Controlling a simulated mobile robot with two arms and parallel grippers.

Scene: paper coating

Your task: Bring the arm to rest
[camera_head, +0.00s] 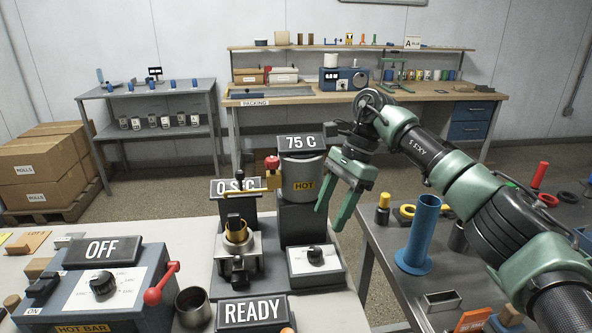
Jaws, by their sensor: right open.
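My right arm comes in from the lower right, dark and green. Its right gripper (338,203) hangs with green fingers pointing down, apart and empty. It is in front of and just right of the grey pot marked HOT (303,177), over the gap between the two near tables. Whether it touches the pot's stand cannot be told. My left gripper is not in view.
A sign above the pot (301,142) reads 75 C. A hot bar unit (95,283) reads OFF; another sign (254,311) reads READY. A blue cylinder (418,236) stands upright on the right table (385,262). A packing bench (420,94) stands behind.

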